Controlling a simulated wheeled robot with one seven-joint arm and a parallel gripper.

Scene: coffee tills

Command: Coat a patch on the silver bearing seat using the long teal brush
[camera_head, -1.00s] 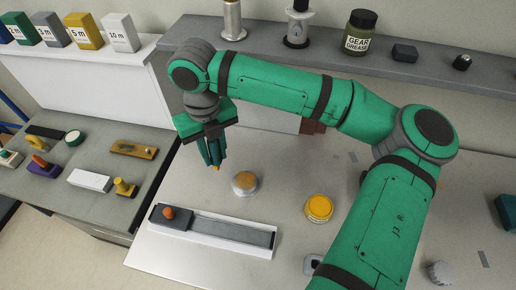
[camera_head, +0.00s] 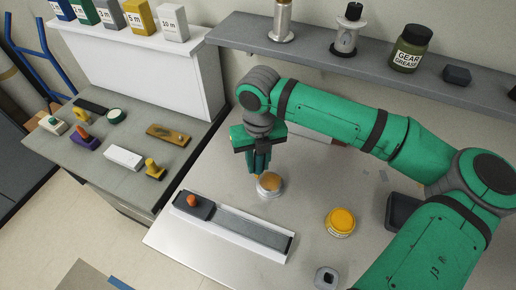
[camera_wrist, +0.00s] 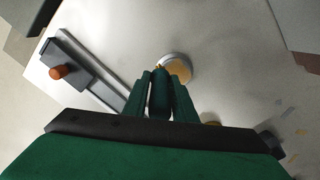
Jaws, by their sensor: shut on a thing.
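The silver bearing seat (camera_head: 270,195) is a low round piece on the grey bench, with an amber-tan patch on its top. My gripper (camera_head: 258,163) points down at its upper-left edge and is shut on the teal brush (camera_wrist: 159,92). The fingers hide most of the brush in the head view. In the wrist view its yellowish tip is at the left rim of the bearing seat (camera_wrist: 181,66). I cannot tell whether the tip touches the seat.
An open yellow tin (camera_head: 341,221) stands to the right of the seat. A long white tray (camera_head: 240,229) with a dark block and orange knob (camera_head: 191,201) lies in front. A shelf (camera_head: 310,50) with a grease jar (camera_head: 410,48) runs behind. A side table (camera_head: 105,140) holds several small tools.

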